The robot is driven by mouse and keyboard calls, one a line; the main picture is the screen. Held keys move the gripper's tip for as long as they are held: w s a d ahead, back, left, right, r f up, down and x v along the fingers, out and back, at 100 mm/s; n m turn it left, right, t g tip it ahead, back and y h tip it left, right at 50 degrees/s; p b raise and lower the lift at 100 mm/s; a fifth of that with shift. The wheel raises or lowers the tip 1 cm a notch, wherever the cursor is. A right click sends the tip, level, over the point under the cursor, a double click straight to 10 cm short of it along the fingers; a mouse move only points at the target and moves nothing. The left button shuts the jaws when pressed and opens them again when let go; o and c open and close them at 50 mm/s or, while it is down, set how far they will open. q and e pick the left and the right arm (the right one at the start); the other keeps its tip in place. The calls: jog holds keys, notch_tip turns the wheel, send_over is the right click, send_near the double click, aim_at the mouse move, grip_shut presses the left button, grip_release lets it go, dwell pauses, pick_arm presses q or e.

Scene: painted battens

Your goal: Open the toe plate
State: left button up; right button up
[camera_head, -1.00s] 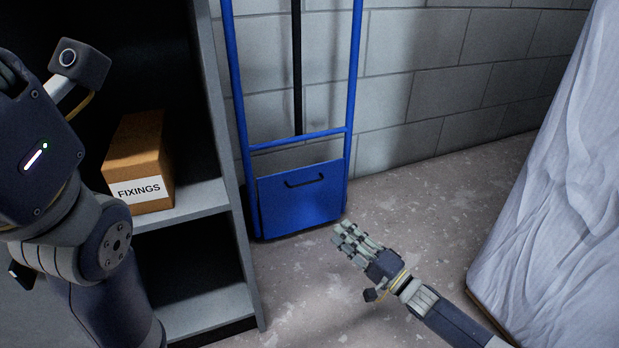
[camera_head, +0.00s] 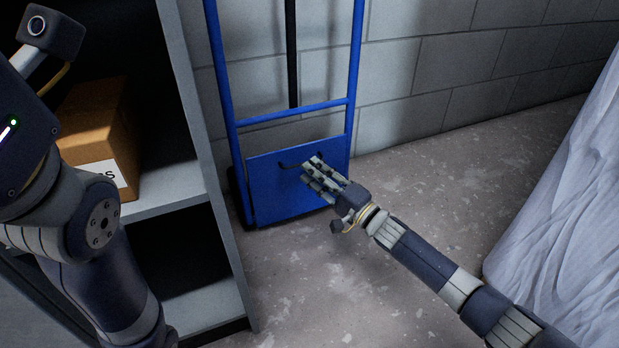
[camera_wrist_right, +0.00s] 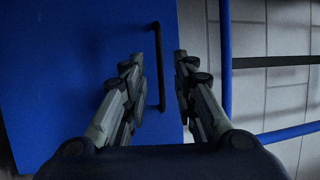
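The toe plate (camera_head: 272,197) is a flat blue panel, folded upright against the foot of the blue hand truck (camera_head: 291,116). It fills the left of the right wrist view (camera_wrist_right: 70,70). Its black bar handle (camera_head: 288,166) is partly hidden by my right fingers in the head view. My right gripper (camera_head: 308,173) is at the plate's front, by the handle. In the right wrist view the right gripper (camera_wrist_right: 158,58) is open, and the handle (camera_wrist_right: 158,40) shows between its fingers with gaps at both sides. My left gripper is out of view; only its wrist and arm show.
A grey shelf unit (camera_head: 197,130) stands close left of the truck, with a cardboard box (camera_head: 98,125) on it. A block wall (camera_head: 430,80) is behind. A pale draped sheet (camera_head: 570,190) hangs at right. The floor (camera_head: 420,180) between is clear.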

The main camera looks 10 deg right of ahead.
jog(key=shift+b+x, duration=0.4)
jog(key=shift+x, duration=0.65)
grip_shut()
